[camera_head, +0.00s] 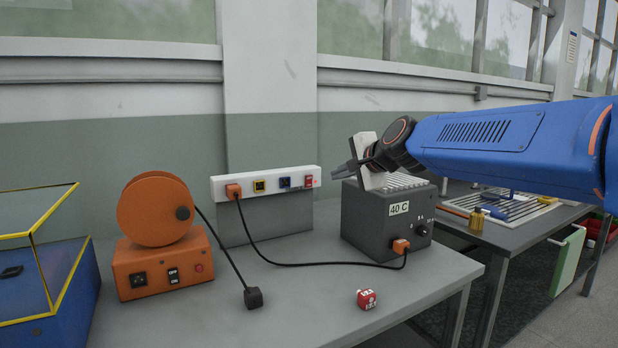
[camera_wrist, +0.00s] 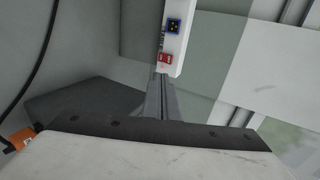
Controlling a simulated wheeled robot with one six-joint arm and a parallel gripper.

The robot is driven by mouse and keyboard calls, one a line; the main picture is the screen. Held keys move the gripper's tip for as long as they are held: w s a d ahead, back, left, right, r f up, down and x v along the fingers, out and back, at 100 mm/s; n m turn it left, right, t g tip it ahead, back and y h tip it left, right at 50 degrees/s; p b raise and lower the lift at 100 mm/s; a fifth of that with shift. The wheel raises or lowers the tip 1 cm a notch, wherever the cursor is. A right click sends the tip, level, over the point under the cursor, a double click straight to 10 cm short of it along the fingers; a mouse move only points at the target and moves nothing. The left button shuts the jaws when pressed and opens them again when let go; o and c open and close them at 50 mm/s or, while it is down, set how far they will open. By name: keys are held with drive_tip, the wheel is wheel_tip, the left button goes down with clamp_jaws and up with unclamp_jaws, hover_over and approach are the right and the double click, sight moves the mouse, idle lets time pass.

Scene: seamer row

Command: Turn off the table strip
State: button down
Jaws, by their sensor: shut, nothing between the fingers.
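The table strip (camera_head: 284,172) is a white power strip mounted on a grey backing at the rear of the table. An orange plug (camera_head: 234,191) sits in its left end, then come a yellow-framed socket (camera_head: 259,185) and a blue socket (camera_head: 284,182). A red switch (camera_head: 309,181) is at its right end. My gripper (camera_head: 345,169) is shut and empty, just right of the switch, with its tips toward it. In the wrist view the closed fingertips (camera_wrist: 161,78) are just below the red switch (camera_wrist: 165,58) in the picture. I cannot tell whether they touch it.
A grey 40 C box (camera_head: 375,222) stands under my gripper, its black cable running to the strip. An orange reel unit (camera_head: 160,240) with a loose black plug (camera_head: 253,298) stands left. A red die-like cube (camera_head: 366,299) lies in front. A blue, yellow-edged case (camera_head: 45,275) is far left.

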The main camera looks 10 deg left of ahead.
approach(310, 176)
drive_tip(key=w+a+f, duration=0.2)
drive_tip(key=w+f, duration=0.1)
drive_tip(key=shift+w+a+f, duration=0.1)
drive_tip(key=shift+w+f, duration=0.1)
drive_tip(key=shift+f, duration=0.1)
drive_tip(key=shift+w+a, duration=0.4)
drive_tip(key=shift+w, duration=0.15)
drive_tip(key=shift+r, duration=0.1)
drive_tip(key=shift+w+a+r, duration=0.1)
drive_tip(key=shift+w+a, duration=0.05)
drive_tip(key=shift+w, duration=0.1)
drive_tip(key=shift+r, duration=0.15)
